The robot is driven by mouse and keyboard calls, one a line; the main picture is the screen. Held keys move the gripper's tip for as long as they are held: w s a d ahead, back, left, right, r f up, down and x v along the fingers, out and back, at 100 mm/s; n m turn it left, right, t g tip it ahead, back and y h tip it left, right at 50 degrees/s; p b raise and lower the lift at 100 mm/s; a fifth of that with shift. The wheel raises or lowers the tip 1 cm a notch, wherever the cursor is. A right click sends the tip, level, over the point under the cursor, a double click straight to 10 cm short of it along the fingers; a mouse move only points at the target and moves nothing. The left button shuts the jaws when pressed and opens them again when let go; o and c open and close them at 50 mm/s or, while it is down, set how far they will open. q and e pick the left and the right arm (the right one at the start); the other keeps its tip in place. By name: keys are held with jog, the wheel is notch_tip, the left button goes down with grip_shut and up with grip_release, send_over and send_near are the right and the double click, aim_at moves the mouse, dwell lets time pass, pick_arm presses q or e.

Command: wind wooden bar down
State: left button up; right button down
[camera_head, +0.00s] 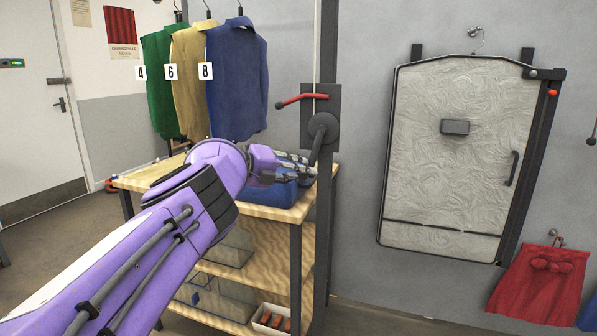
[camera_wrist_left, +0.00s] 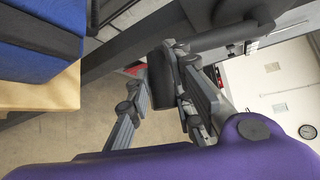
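A winch with a dark plate (camera_head: 309,128) is fixed to a dark post beside the clothes. It has a red lever (camera_head: 301,99) and a round hub with a crank arm (camera_head: 317,146) hanging down. My left gripper (camera_head: 304,168) is at the crank's lower end, above the table edge. The wooden bar is not in view; only hanger hooks show at the top. My right gripper is not in view.
Green (camera_head: 160,85), tan (camera_head: 189,80) and blue (camera_head: 237,80) garments hang left of the post. A grey panel (camera_head: 452,165) and red cloth (camera_head: 540,285) are at right.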

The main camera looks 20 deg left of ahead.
pick_arm(q)
jog(key=o, duration=0.5)
jog(key=shift+d+f+g, duration=0.15)
jog(key=shift+d+f, duration=0.05)
jog(key=shift+d, duration=0.3)
jog(key=shift+d+f+g, duration=0.15)
jog(key=shift+d, duration=0.35)
jog(key=shift+c, duration=0.2)
jog(key=shift+w+d+f, duration=0.1)
jog(key=shift+w+d, duration=0.05)
jog(key=shift+d, duration=0.15)
jog(key=shift+a, duration=0.1)
jog(key=shift+a, duration=0.4)
jog(key=shift+s+a+r, duration=0.3)
jog(key=shift+s+a, duration=0.1)
jog(key=shift+a, duration=0.05)
jog(key=v, duration=1)
jog(key=shift+s, duration=0.4)
jog(key=shift+a, duration=0.1)
